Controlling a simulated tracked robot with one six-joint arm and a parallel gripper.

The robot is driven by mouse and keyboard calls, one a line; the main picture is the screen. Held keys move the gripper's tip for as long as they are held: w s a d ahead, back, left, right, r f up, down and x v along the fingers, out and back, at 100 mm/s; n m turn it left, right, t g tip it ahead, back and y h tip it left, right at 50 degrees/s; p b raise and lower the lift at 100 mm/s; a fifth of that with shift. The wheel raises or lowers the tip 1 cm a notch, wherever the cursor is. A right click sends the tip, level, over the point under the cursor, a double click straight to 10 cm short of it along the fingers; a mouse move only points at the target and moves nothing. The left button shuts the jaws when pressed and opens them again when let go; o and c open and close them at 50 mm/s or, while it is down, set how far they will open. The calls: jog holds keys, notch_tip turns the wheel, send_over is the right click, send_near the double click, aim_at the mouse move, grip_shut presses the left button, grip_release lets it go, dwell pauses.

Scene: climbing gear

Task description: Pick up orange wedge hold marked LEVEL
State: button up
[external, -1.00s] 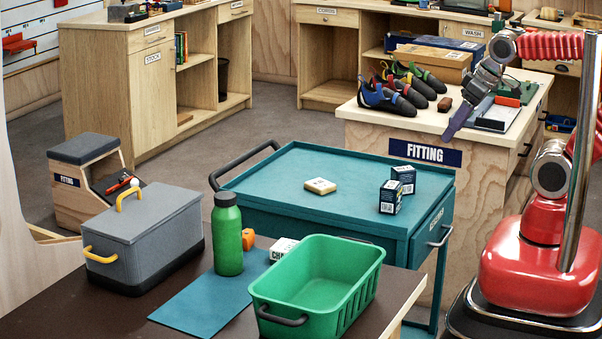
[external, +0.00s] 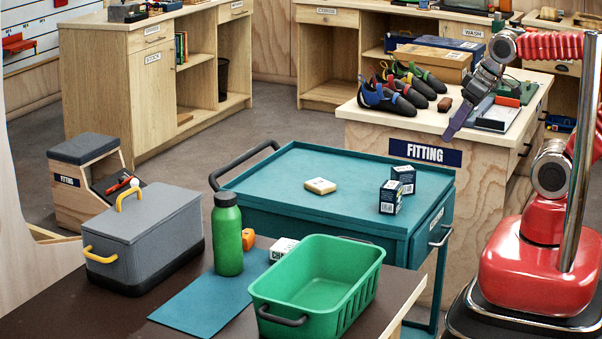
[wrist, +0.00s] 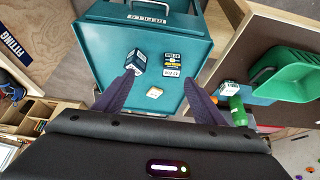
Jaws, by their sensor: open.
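A small orange block (external: 248,239) sits on the dark brown table (external: 75,310), partly hidden behind the green bottle (external: 228,235). It may be the wedge hold, but no LEVEL marking can be read. A white box (external: 283,249) with black lettering stands just right of it. My gripper (external: 458,118) is raised near the fitting counter, well away from the orange block. In the wrist view my gripper (wrist: 160,78) has its two purple fingers spread wide over the teal trolley, with nothing held between them.
A green basket (external: 318,285) and a grey lidded box (external: 145,240) stand on the brown table, with a blue mat (external: 205,308) between them. The teal trolley (external: 290,180) carries dark cartons (external: 391,197) and a cream block (external: 320,186). Climbing shoes (external: 385,98) lie on the counter.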

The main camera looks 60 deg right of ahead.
jog(key=w+a+f+n+t+y, duration=0.1)
jog(key=w+a+f+t+y, duration=0.15)
jog(key=w+a, duration=0.7)
jog(key=w+a+f+n+t+y, duration=0.1)
jog(key=w+a+f, duration=0.2)
jog(key=w+a, duration=0.7)
jog(key=t, duration=0.4)
send_near(246, 232)
jog(key=s, duration=0.1)
jog(key=s+r, duration=0.1)
jog(key=shift+s+h, duration=0.35)
jog(key=shift+w, duration=0.1)
jog(key=x, duration=0.8)
jog(key=shift+w+a, duration=0.1)
jog(key=shift+w, duration=0.05)
